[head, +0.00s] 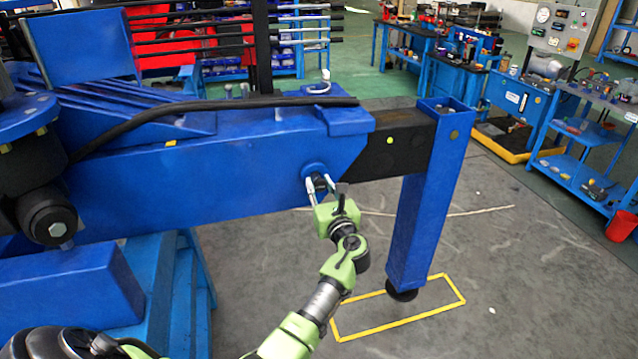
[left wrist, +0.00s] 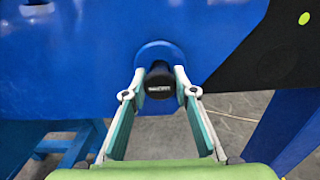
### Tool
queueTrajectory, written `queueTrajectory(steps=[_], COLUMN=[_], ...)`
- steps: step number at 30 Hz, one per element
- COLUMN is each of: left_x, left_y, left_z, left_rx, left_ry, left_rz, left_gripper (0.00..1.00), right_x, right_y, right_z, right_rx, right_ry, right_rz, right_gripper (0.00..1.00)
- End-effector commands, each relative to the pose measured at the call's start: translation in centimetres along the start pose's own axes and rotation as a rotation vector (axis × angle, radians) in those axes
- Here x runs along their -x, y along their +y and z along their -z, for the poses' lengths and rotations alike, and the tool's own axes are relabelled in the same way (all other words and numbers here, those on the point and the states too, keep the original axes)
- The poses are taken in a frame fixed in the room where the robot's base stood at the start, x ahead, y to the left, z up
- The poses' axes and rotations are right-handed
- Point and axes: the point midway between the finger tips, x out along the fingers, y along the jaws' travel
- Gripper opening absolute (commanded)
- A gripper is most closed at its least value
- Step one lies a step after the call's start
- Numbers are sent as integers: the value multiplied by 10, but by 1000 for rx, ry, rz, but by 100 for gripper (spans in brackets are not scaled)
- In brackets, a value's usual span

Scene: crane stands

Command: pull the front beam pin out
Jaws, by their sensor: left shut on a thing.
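The front beam pin (left wrist: 159,82) is a dark cylinder standing out of a round blue boss on the side of the blue beam (head: 230,160). In the head view the pin (head: 319,182) is partly hidden by my gripper's fingers. My left gripper (head: 319,187) reaches up to it from below, its fingertips on either side of the pin. In the left wrist view the left gripper (left wrist: 159,88) is shut on the pin, which sits between the pale fingertips at the boss. My right gripper is not in view.
A black inner beam (head: 400,145) runs right to an upright blue leg (head: 430,200), which stands over a yellow floor outline (head: 400,323). Blue workbenches and a red bucket (head: 621,226) stand farther off.

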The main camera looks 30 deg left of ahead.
Motion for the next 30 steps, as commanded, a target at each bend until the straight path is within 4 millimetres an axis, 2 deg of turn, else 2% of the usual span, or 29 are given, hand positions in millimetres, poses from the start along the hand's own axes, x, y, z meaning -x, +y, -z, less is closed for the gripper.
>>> queueTrajectory(steps=[1,6,16,17,18,30], left_x=[12,37,42,42,41,44], left_y=[-1,-1,-1,-1,-1,0], left_z=[0,1,5,5,5,2], left_rx=[-4,-3,-2,-2,-2,-1], left_ry=[8,8,9,9,9,5], left_rz=[3,3,2,2,2,2], left_gripper=[0,0,0,34,44,44], right_x=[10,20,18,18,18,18], right_y=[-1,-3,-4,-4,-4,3], right_z=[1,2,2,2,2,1], right_rx=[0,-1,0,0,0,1], right_ry=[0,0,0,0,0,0], right_rz=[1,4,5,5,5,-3], right_gripper=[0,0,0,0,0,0])
